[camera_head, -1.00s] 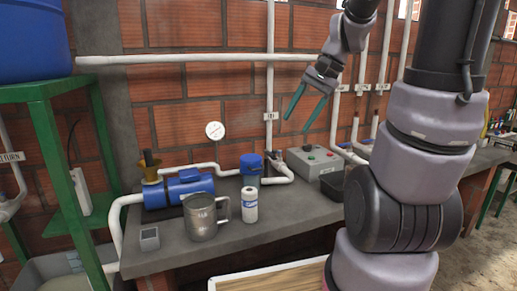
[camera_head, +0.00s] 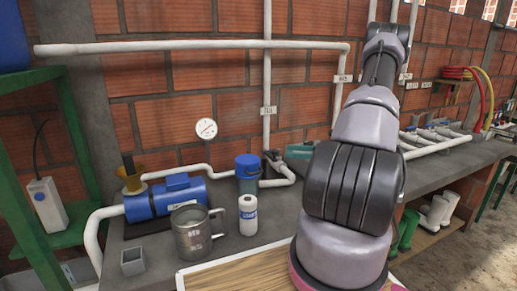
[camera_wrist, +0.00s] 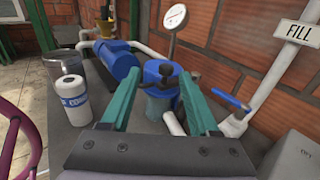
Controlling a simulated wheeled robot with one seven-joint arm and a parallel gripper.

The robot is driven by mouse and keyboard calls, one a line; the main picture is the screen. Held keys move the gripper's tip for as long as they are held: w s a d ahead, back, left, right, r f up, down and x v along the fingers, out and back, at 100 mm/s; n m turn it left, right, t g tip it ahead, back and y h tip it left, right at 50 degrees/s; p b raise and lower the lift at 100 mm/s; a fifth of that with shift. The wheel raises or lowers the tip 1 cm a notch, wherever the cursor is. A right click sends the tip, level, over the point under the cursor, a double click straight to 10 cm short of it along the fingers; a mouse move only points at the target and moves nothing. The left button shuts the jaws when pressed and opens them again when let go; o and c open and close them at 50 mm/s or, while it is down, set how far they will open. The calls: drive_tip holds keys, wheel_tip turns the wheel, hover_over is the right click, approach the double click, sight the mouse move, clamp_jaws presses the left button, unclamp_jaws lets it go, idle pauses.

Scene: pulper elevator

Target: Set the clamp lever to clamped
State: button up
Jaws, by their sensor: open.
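The filter housing (camera_head: 248,175) with a blue lid stands on the bench; it also shows in the wrist view (camera_wrist: 160,98). A dark lever-like part (camera_wrist: 169,73) sits at its lid in the wrist view; I cannot tell for sure that it is the clamp lever, nor its setting. My gripper (camera_wrist: 161,79) is open, with its two teal fingers apart to the left and right of the housing in the wrist view. No contact can be made out. In the head view a teal finger (camera_head: 298,151) shows right of the housing; my arm hides the rest.
A blue pump (camera_head: 165,200), a metal jug (camera_head: 193,233) and a white bottle (camera_head: 248,216) stand left of and before the housing. A blue-handled valve (camera_wrist: 230,99) and white pipe lie right of it in the wrist view. A gauge (camera_head: 206,129) is behind.

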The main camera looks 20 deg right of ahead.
sight(269, 154)
drive_tip(key=w+x, duration=0.1)
drive_tip(key=x, duration=0.9)
drive_tip(key=shift+w+f+m+t, duration=0.25)
drive_tip(key=shift+f+m+t, duration=0.05)
drive_tip(key=shift+t, duration=0.1)
drive_tip(key=shift+d, duration=0.15)
clamp_jaws()
idle(0.9)
